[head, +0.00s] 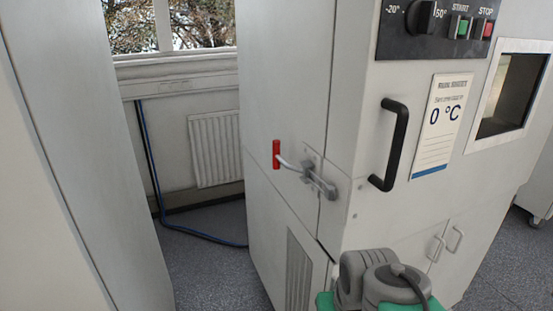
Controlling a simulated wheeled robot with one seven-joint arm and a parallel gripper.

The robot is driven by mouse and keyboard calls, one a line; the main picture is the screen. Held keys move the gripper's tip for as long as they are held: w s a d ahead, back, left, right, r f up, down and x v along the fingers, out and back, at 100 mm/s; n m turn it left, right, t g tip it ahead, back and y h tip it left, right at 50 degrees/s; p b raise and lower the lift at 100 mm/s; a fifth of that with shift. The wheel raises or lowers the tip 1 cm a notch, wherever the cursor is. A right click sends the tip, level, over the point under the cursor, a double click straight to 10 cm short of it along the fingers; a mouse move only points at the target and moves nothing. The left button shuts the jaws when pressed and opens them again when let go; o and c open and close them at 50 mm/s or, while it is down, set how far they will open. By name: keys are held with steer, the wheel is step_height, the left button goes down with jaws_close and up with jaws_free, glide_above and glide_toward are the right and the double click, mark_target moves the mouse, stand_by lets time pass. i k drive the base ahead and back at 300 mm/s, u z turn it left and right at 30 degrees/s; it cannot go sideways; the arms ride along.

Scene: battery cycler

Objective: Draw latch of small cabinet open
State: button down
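The cabinet (285,75) is a tall pale grey unit in the middle of the head view. Its latch (318,181) is a metal piece at the cabinet's front left corner, about mid height. The latch's lever ends in an upright red grip (276,154) that sticks out to the left, over the cabinet's left side. Grey and green parts of my arm show at the bottom, below and right of the latch, apart from it. My gripper is not in the picture.
A black handle (394,145), a dial (427,17) and a window (510,92) are on the cabinet's front. A pale panel (75,130) stands at the left. Between them is open floor (205,280), with a blue hose (190,231) and a radiator (215,148) behind.

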mark_target(278, 158)
steer(key=u, duration=0.4)
steer(key=k, duration=1)
steer(key=u, duration=0.75)
steer(key=i, duration=0.85)
steer(key=u, duration=0.55)
